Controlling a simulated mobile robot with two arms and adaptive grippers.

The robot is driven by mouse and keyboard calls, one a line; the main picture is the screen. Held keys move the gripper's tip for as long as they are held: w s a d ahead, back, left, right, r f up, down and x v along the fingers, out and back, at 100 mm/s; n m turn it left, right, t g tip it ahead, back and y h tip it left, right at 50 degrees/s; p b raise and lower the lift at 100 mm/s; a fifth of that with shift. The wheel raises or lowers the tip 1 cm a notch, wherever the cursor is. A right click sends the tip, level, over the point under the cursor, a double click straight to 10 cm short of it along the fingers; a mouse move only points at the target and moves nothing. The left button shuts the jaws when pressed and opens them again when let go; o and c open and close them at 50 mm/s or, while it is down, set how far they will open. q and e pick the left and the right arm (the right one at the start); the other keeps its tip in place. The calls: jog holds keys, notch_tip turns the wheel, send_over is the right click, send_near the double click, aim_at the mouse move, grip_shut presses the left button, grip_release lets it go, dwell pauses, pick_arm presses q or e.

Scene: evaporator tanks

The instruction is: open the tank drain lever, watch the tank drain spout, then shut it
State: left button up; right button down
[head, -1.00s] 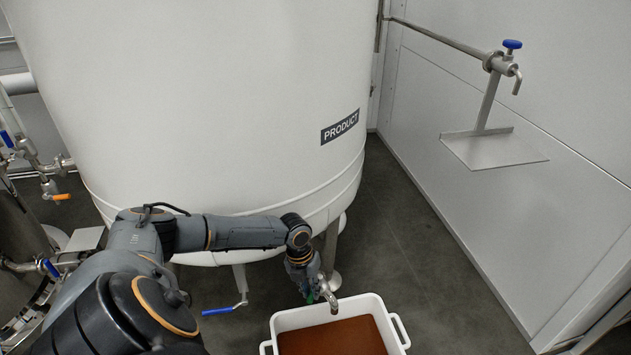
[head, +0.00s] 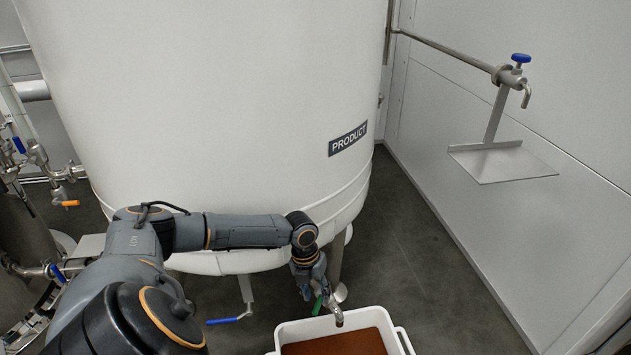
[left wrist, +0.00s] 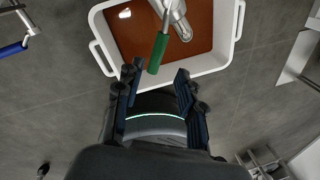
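The tank drain lever has a green handle (left wrist: 159,53), which shows just beyond and between my left gripper's fingertips in the left wrist view. It also shows in the head view (head: 317,305), below the gripper. The metal tank drain spout (head: 336,316) is beside it, over a white tub (head: 292,332); it also shows in the left wrist view (left wrist: 178,18). I see no clear stream from the spout. My left gripper (left wrist: 160,68) is open, its fingers apart on either side of the handle's near end; I cannot tell whether they touch it. My right gripper is out of view.
The tub holds reddish-brown liquid (left wrist: 125,38). The large white tank (head: 220,110), labelled PRODUCT, stands behind my left arm. A blue-handled lever (head: 222,321) is left of the gripper.

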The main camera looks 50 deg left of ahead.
aim_at(316, 305)
pick_arm(q)
notch_tip(316, 305, up, 6)
jog(key=shift+r, duration=0.15)
